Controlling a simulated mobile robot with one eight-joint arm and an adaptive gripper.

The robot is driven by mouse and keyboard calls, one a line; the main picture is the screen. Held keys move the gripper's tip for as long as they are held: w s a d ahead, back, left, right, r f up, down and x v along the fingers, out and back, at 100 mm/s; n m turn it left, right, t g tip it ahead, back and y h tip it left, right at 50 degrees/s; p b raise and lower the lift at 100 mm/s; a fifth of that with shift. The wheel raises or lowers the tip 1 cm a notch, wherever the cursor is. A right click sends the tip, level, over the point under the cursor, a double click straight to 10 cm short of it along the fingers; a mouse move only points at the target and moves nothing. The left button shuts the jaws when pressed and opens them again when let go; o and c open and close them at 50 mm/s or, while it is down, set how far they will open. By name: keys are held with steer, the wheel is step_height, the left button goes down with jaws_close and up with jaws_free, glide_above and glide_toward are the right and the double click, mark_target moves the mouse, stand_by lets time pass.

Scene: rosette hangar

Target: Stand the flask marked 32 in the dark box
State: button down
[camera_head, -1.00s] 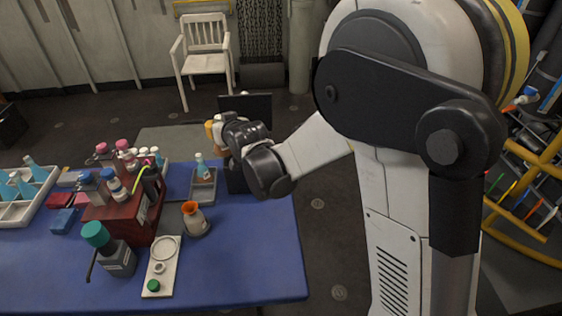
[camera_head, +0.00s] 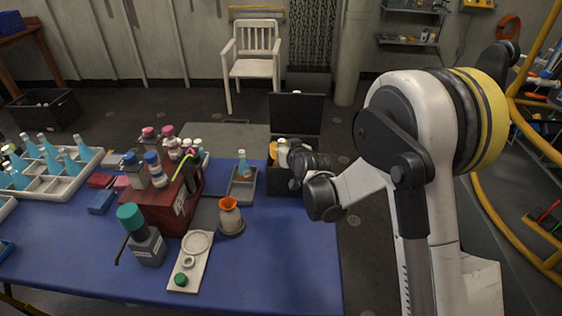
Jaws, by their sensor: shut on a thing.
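The dark box (camera_head: 284,184) stands at the table's far right edge, its black lid (camera_head: 297,114) raised at the back. My gripper (camera_head: 289,156) is at the box opening, reaching in from the right. It is shut on a pale, bottle-like thing (camera_head: 283,150), partly hidden by the gripper. An orange part (camera_head: 273,152) shows just left of it. I cannot read any number, so I cannot tell which flask is 32. I cannot tell whether the held thing touches the box floor. A small blue flask (camera_head: 243,166) stands in a grey tray (camera_head: 236,199) left of the box.
A red rack (camera_head: 180,207) with bottles, a teal-capped bottle (camera_head: 147,243), an orange-topped flask (camera_head: 229,214) and a white plate (camera_head: 193,266) stand on the blue table (camera_head: 268,262). A white crate (camera_head: 58,183) of blue flasks is at left. The table's front right is clear.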

step_height(320, 180, down, 5)
steer(key=shift+r+b, duration=0.2)
steer(key=shift+b, duration=0.75)
steer(key=c, duration=1.6)
jaws_free()
steer(key=shift+r, duration=0.1)
steer(key=shift+s, duration=0.1)
steer(key=s+d+r+g+h+p, duration=0.1)
steer(key=s+d+r+p, duration=0.1)
steer(key=s+d+r, duration=0.4)
steer(key=s+d+r+p, duration=0.25)
steer(key=s+r, duration=0.35)
steer(key=s, duration=0.3)
steer(key=s+d+r+m+g+h, duration=0.1)
steer(key=s+d, duration=0.3)
steer(key=s, duration=0.4)
steer(key=s+d+r+m+g+h, duration=0.1)
steer(key=s+d, duration=0.3)
steer(key=s, duration=0.4)
steer(key=s+d+r+m+g+h, duration=0.1)
steer(key=s+d+r+g+h, duration=0.1)
steer(key=s+d, duration=0.3)
steer(key=shift+s+r+m+b, duration=0.15)
steer(key=shift+s, duration=0.6)
steer(key=shift+s+r+m+b, duration=0.1)
steer(key=shift+s+m+b, duration=0.05)
steer(key=shift+s, duration=0.55)
